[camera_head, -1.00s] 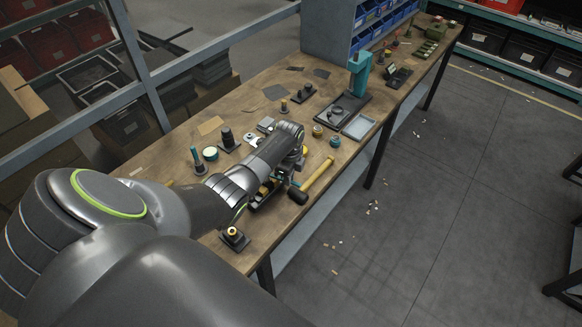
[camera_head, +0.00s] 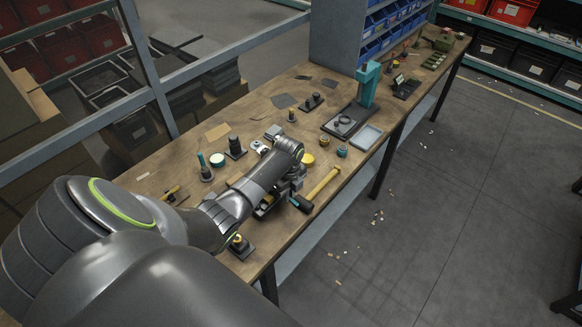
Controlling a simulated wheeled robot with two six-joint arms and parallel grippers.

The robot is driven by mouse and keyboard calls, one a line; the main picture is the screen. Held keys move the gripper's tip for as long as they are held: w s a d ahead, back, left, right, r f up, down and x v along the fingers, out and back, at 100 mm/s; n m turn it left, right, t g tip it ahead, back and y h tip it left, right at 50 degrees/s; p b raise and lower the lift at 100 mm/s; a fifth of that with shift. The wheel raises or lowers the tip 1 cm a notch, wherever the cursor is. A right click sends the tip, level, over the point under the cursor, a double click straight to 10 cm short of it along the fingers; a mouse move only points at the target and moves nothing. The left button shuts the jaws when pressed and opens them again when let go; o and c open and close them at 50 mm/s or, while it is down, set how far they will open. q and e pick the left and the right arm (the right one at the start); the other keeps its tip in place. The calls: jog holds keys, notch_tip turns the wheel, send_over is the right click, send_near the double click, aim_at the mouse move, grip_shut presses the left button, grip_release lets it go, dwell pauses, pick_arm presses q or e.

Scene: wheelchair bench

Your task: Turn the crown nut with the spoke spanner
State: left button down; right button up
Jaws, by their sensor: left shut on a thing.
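My left arm reaches in from the left over the bench, and its gripper (camera_head: 296,174) points down near the middle of the bench, mostly hidden behind my own wrist. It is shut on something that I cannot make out. Under and beside it is a dark fixture (camera_head: 266,207), largely covered by my arm. A small black block with a brass-coloured ring (camera_head: 239,242) sits at the near edge of the bench, partly behind my forearm. I cannot clearly identify the crown nut or the spoke spanner. My right gripper does not show.
A yellow-handled mallet (camera_head: 322,186) lies right of my gripper. Small round parts (camera_head: 342,152), a green-lidded tin (camera_head: 217,160) and dark posts stand around on the wooden bench (camera_head: 262,112). A teal press (camera_head: 367,84) and a grey tray (camera_head: 367,137) stand farther back.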

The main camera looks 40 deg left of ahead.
pick_arm(q)
jog(key=shift+s+a+r+m, duration=0.1)
jog(key=shift+s+a+m, duration=0.15)
jog(key=shift+s+m, duration=0.55)
jog(key=shift+s+a+m, duration=0.25)
jog(key=shift+s+m, duration=0.45)
jog(key=shift+m, duration=0.1)
jog(key=shift+s+a+m, duration=0.15)
jog(key=shift+s+m, duration=0.25)
jog(key=shift+s+d, duration=0.4)
jog(key=shift+d, duration=0.35)
jog(key=shift+s+d, duration=0.35)
jog(key=shift+d, duration=0.35)
